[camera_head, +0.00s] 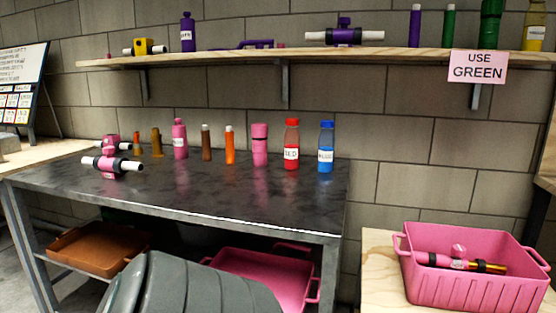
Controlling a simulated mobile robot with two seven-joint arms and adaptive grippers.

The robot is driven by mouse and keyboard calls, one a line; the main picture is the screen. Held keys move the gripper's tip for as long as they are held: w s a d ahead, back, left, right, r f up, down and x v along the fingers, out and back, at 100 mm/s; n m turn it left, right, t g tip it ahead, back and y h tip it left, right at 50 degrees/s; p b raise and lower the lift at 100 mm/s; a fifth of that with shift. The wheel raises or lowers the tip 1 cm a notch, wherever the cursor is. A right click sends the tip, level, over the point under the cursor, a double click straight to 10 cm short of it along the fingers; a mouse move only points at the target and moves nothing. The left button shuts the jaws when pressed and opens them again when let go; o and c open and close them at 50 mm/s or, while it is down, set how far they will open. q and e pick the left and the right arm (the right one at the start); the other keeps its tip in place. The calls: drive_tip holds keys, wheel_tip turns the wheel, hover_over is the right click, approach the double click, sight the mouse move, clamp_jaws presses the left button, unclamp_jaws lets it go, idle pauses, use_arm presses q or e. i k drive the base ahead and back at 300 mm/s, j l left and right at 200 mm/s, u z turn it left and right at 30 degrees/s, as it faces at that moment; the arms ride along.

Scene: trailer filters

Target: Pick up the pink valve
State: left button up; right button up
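A pink valve (108,168) with white pipe ends and black rings lies on its side at the left end of the dark metal table (230,200). A pink round part (109,144) with a black ring shows just behind and above it. I cannot tell whether that part belongs to the same valve. Another pink piece (435,259) with a pink knob and a brass-coloured end lies in the pink bin (475,291) at the lower right. Neither of my grippers is in view.
Bottles and tubes stand along the table's back, including a red bottle (291,135) and a blue bottle (326,137). A wooden shelf (400,54) above holds purple and yellow valves. A brown tray (95,250) sits under the table. The table's front is clear.

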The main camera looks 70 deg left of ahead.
sight(114, 168)
drive_tip(key=u, duration=1.7)
drive_tip(key=j+u, duration=0.1)
drive_tip(key=u, duration=0.3)
drive_tip(key=i+u, duration=0.15)
drive_tip(key=u, duration=0.25)
drive_tip(key=j+u, duration=0.1)
drive_tip(key=u, duration=0.3)
drive_tip(key=i+u, duration=0.15)
drive_tip(key=u, duration=0.3)
drive_tip(key=i, duration=0.2)
